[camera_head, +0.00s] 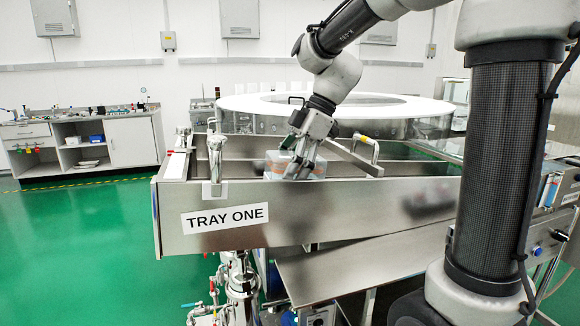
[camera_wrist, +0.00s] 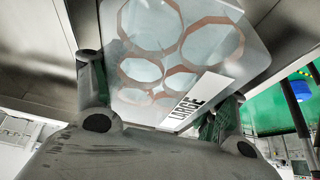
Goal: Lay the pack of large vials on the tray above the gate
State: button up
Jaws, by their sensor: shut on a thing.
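The pack of large vials (camera_head: 277,163) is a clear block with brown-rimmed round vials. It is within the walls of the metal tray marked TRAY ONE (camera_head: 330,208). My gripper (camera_head: 303,170) points down into the tray and is shut on the pack. In the wrist view the pack (camera_wrist: 180,50) sits between the two fingers (camera_wrist: 160,95), with a white LARGE label facing the camera. A dividing bar with a handle (camera_head: 367,147), perhaps the gate, crosses the tray to the right of the pack. The tray's front wall hides the pack's underside, so I cannot tell whether it touches the floor.
A metal post with a clamp (camera_head: 215,155) stands at the tray's left front corner. The round washer table with a white rim (camera_head: 400,107) is behind the tray. A bench with cabinets (camera_head: 130,142) stands far left. The green floor at left is clear.

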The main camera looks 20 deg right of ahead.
jog(key=shift+f, duration=0.4)
jog(key=o, duration=1.6)
jog(key=v, duration=1.2)
jog(key=s+d+f+m+t+h, duration=0.2)
jog(key=s+d+f+m, duration=0.3)
jog(key=s+m, duration=0.4)
jog(key=s+d+f+m+t+h, duration=0.2)
jog(key=s+d+f+m+h, duration=0.1)
jog(key=s+d+f+m, duration=0.2)
jog(key=s+f+m, duration=0.2)
jog(key=s+m, duration=0.2)
jog(key=s, duration=0.1)
jog(key=shift+d+f+h, duration=0.25)
jog(key=shift+d+h, duration=0.1)
jog(key=shift+h, duration=0.05)
